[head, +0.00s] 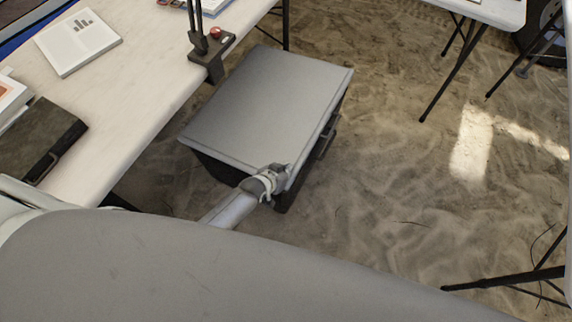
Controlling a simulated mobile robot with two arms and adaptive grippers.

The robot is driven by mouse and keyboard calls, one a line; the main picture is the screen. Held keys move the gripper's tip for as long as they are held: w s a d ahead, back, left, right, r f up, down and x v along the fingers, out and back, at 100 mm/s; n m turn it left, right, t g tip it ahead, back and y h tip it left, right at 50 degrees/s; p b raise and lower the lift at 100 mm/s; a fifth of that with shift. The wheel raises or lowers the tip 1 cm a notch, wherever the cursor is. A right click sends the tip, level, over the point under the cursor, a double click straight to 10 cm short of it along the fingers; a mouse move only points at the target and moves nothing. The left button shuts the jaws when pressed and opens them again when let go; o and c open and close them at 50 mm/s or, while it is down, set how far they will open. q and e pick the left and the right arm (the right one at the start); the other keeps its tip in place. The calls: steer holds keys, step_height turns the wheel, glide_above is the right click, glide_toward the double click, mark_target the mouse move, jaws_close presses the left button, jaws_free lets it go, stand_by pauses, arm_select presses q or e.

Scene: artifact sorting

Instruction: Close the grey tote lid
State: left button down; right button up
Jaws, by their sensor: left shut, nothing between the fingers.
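The grey tote lid (268,98) lies flat across the top of the dark tote (216,164), which stands on the sandy ground. The lid looks shut, with its edges over the tote's walls. My left gripper (280,172) is at the lid's near right corner, shut and with nothing held. It overlaps the lid's edge in the view; I cannot tell if it touches. The tote's inside is hidden under the lid. My right gripper is not in view.
A white table (134,110) runs along the left, with a white book (77,42), a dark case (40,140) and a clamped lamp base (212,50). Other tables' legs stand at the right. Sandy ground (400,180) right of the tote is clear.

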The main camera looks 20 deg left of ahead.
arm_select(q)
steer(key=shift+s+f, duration=0.1)
steer(key=shift+f, duration=0.05)
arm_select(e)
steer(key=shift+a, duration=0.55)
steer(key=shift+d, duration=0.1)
